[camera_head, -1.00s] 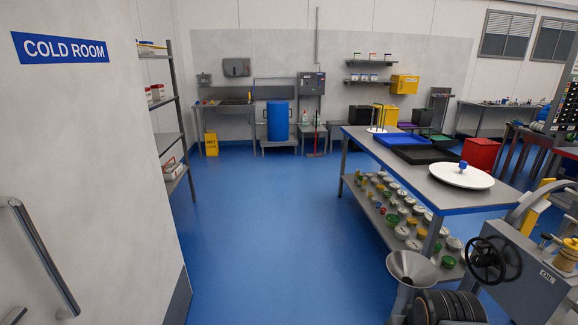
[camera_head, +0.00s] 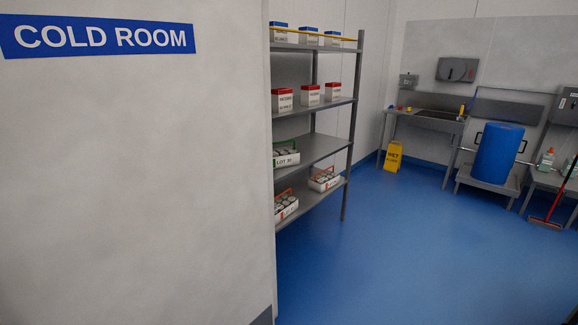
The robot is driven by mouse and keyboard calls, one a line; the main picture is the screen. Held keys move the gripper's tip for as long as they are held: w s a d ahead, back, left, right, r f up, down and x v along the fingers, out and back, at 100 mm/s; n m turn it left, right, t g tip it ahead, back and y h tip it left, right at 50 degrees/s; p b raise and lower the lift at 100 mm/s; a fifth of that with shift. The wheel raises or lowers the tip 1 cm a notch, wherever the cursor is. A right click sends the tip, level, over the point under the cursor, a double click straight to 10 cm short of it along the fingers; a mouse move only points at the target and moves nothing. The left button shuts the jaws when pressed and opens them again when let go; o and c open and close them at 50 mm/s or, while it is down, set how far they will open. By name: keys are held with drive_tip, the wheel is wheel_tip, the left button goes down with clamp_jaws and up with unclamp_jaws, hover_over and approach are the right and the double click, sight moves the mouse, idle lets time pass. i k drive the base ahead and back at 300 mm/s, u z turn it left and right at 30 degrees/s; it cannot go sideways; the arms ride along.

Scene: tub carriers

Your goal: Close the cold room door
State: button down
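The cold room door (camera_head: 140,180) is a large pale grey panel filling the left part of the head view. It carries a blue sign (camera_head: 100,36) reading COLD ROOM. The door's right edge shows, with the room visible beyond it. Its handle is out of the frame, and I cannot tell how far the door stands open. My gripper is not in view.
A metal shelf rack (camera_head: 346,160) with boxes and tub carriers stands just past the door's edge. A yellow wet-floor sign (camera_head: 394,157), a sink bench (camera_head: 430,117) and a blue barrel (camera_head: 498,152) stand farther back. The blue floor (camera_head: 400,260) is clear.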

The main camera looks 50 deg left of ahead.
sight(135, 182)
drive_tip(key=u, duration=0.4)
drive_tip(key=i, duration=1.6)
drive_tip(key=u, duration=1.85)
drive_tip(key=i, duration=1.1)
drive_tip(key=u, duration=1.05)
